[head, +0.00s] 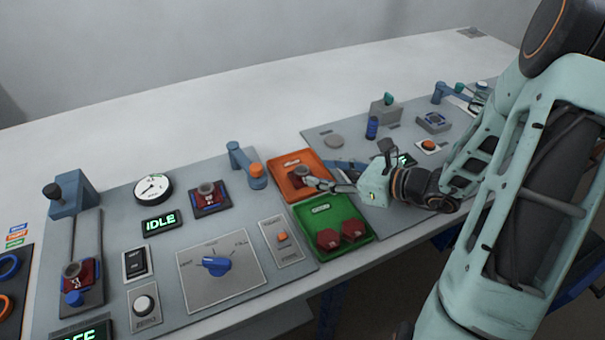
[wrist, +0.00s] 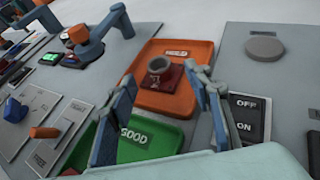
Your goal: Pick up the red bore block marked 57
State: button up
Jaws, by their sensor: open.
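A red block with a grey ring on top (wrist: 160,74) sits in the orange tray (wrist: 203,48). It has small marks on its front, too small to read surely as 57. In the head view the block (head: 299,174) is partly hidden by my gripper (head: 325,180). My gripper (wrist: 165,84) is open, with its fingers apart and nothing between them; in the wrist view the block shows beyond and between the fingertips. Two other red blocks with grey rings sit in a dark fixture (head: 209,198) and on a slide at left (head: 82,274); I cannot read their numbers.
The green tray (head: 312,209), labelled GOOD, holds two dark red hexagonal pieces (head: 341,236) in front of the orange tray. A blue arm with an orange end (head: 249,168) stands just left of the trays. An ON/OFF switch (wrist: 250,116) lies to the right.

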aim_at(297, 170)
jog(key=x, duration=0.8)
jog(key=shift+s+a, duration=0.1)
jog(key=shift+s, duration=0.05)
grip_shut()
